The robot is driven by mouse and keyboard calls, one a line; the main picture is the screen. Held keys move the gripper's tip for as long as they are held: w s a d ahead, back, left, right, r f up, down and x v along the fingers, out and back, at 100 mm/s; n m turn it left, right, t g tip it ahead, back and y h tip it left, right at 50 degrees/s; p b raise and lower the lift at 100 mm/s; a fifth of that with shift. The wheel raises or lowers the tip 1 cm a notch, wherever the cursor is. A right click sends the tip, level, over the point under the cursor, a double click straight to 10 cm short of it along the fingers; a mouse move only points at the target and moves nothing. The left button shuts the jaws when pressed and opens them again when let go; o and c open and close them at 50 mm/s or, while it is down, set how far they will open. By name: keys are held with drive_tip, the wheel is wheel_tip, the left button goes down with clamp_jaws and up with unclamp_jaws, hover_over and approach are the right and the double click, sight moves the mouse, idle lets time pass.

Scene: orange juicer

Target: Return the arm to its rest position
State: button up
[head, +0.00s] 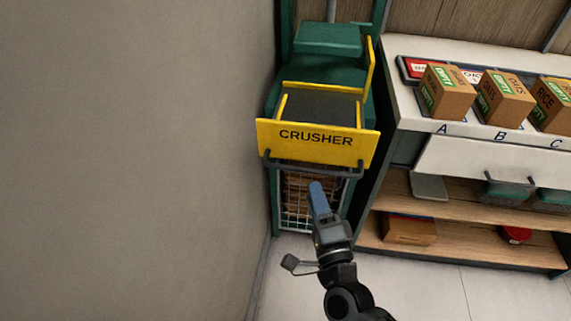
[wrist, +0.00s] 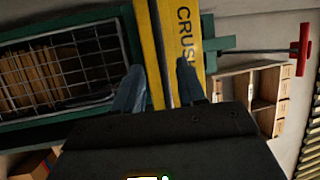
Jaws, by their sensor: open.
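My gripper (head: 318,192) is raised in front of the crusher, with its blue-grey fingers pointing at the machine. The crusher (head: 317,139) is a green machine with a yellow front panel lettered CRUSHER and a dark bar handle (head: 310,170) below the lettering. The yellow panel (wrist: 173,45) shows turned on its side behind the fingers in the wrist view. I cannot tell how far the fingertips are from the machine.
A wire cage (head: 297,205) with brown flat material sits under the panel. A plain wall (head: 130,160) stands close on the left. On the right a white counter (head: 425,140) holds several cartons, with wooden shelves (head: 450,208) below. Pale floor (head: 420,290) is clear in front.

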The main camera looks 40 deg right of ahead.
drive_tip(key=s+a+r+n+g+y, duration=0.1)
drive_tip(key=s+a+r+n+y, duration=0.2)
drive_tip(key=s+n, duration=0.4)
drive_tip(key=s+a+r+n+y, duration=0.3)
drive_tip(key=s+r+n, duration=0.1)
drive_tip(key=s+n, duration=0.4)
drive_tip(key=s+a+r+n+g+y, duration=0.1)
drive_tip(key=s+a+r+n+y, duration=0.2)
drive_tip(key=s+n, duration=0.5)
drive_tip(key=shift+s+a+r+g+y, duration=0.3)
drive_tip(key=shift+s+a+r, duration=0.2)
drive_tip(key=shift+s, duration=0.5)
